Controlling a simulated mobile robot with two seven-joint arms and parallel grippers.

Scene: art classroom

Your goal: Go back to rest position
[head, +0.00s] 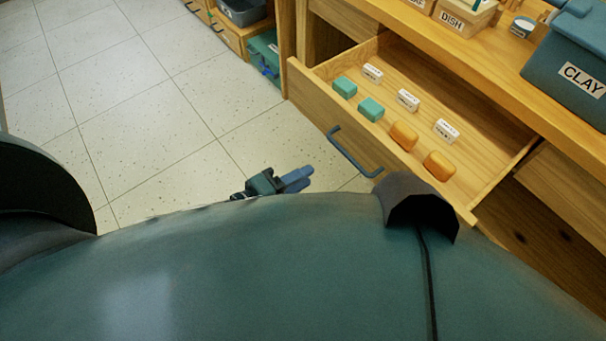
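My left gripper (297,180) shows small, with blue fingers pointing right, low in front of the open drawer's handle and apart from it. Its fingers look close together, but from this angle I cannot tell whether it is open or shut. Nothing shows in it. Most of its arm is hidden behind my own teal body. My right gripper is not in view.
A wooden drawer (463,202) stands pulled out, with a blue handle (352,153). Inside are two teal blocks (370,109), two orange blocks (439,164) and three white labelled erasers (408,100). A blue CLAY bin (548,70) stands on the counter. The tiled floor (130,100) at left is clear.

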